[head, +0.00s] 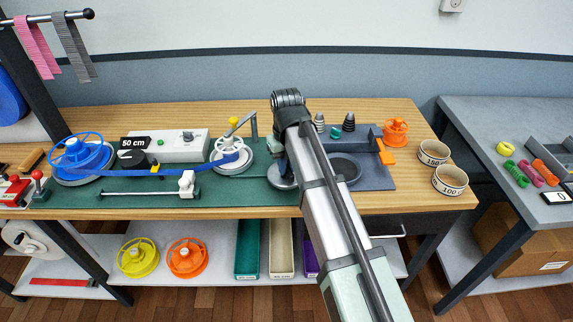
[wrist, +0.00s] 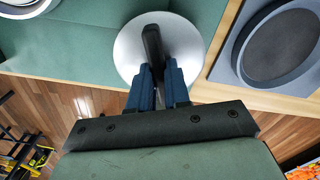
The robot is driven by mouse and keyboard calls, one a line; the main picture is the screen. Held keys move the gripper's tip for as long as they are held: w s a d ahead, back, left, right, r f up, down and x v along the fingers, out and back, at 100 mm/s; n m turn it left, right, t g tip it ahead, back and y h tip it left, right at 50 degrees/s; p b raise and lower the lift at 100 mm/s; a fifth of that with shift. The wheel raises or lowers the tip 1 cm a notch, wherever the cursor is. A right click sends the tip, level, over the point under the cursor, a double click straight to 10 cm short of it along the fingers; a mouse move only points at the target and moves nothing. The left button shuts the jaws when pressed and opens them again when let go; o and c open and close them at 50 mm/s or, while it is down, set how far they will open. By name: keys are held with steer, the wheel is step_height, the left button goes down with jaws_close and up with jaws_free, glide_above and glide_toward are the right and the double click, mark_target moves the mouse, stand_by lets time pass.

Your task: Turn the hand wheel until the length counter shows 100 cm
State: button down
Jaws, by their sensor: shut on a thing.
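The hand wheel is a silver disc (wrist: 188,42) with a black upright handle (wrist: 152,42) in the wrist view. My gripper (wrist: 157,72) is shut on that handle, one blue finger on each side. In the head view the hand wheel (head: 281,183) is mostly hidden behind my arm. The length counter (head: 133,143) at the left of the green bench plate reads 50 cm. A blue strap (head: 150,176) runs from the blue reel (head: 82,158) at the left to a white reel (head: 232,160) near the middle.
A grey plate with a round recess (head: 345,168) lies right of the wheel. An orange reel (head: 396,131) and two ring tubs marked 150 (head: 433,153) and 100 (head: 449,180) stand further right. A lever post (head: 244,126) stands left of my arm. A shelf (head: 215,246) holds spare reels below.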

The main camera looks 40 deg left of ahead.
stand_by(0.5)
steer(key=c, duration=1.1)
jaws_free()
steer(key=shift+r, duration=0.15)
step_height(320, 180, up, 14)
steer(key=shift+f, duration=0.2)
